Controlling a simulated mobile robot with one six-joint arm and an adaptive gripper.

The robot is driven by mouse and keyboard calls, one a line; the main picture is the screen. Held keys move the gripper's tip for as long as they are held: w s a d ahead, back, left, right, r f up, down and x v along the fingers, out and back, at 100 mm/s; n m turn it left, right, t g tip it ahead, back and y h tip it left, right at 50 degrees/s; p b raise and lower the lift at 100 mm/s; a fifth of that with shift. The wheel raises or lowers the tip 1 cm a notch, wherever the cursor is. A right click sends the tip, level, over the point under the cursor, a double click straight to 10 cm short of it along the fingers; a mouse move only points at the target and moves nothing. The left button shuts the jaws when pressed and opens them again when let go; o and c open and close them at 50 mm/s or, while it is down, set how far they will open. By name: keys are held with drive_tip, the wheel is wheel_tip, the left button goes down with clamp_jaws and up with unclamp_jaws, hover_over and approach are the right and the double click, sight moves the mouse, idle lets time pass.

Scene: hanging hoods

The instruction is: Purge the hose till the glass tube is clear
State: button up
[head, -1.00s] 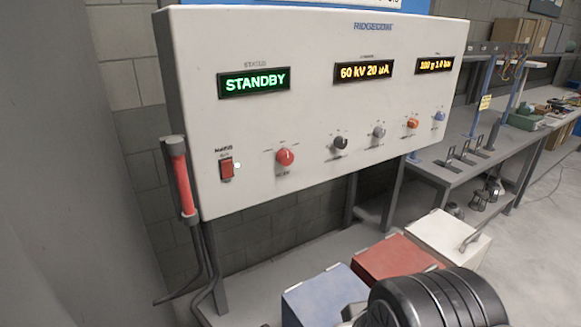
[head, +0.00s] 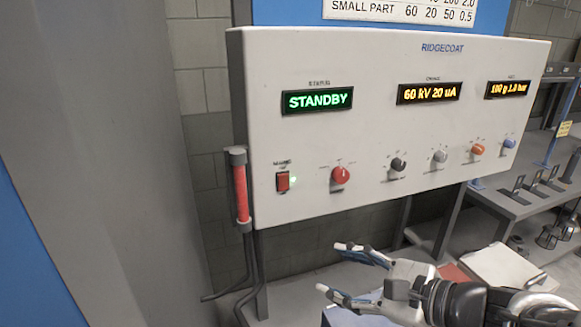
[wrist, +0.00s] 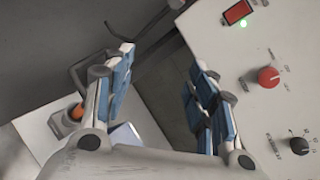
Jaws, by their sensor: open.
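The glass tube (head: 241,193) stands upright on the left edge of the white control panel (head: 400,125) in the head view and is filled with red. The dark hose (head: 248,268) runs down from its lower end. The panel's status display (head: 317,100) reads STANDBY. A red rocker switch (head: 283,182) has a green light beside it, and a red knob (head: 341,175) sits to its right. My gripper (head: 335,268) is open and empty, below and in front of the panel. The switch (wrist: 238,12) and red knob (wrist: 268,77) also show in the wrist view.
A workbench (head: 525,195) stands at the right. Below the panel are a red box (head: 452,274) and a white box (head: 510,265). A grey wall fills the left side.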

drive_tip(key=w+d+r+m+t+h, duration=0.2)
drive_tip(key=d+r+m+t, duration=0.1)
drive_tip(key=d+m, duration=0.15)
drive_tip(key=w+d+r+m+t+h, duration=0.1)
drive_tip(key=w+d+r+m+t, duration=0.25)
drive_tip(key=d, duration=0.25)
drive_tip(key=p, duration=0.7)
approach(344, 177)
drive_tip(key=shift+m, duration=0.3)
drive_tip(key=b+x, duration=0.2)
drive_tip(key=x, duration=0.6)
drive_tip(key=shift+w+a+b, duration=0.15)
drive_tip(key=shift+w+b, duration=0.1)
drive_tip(key=shift+b, duration=0.15)
drive_tip(key=c, duration=1.1)
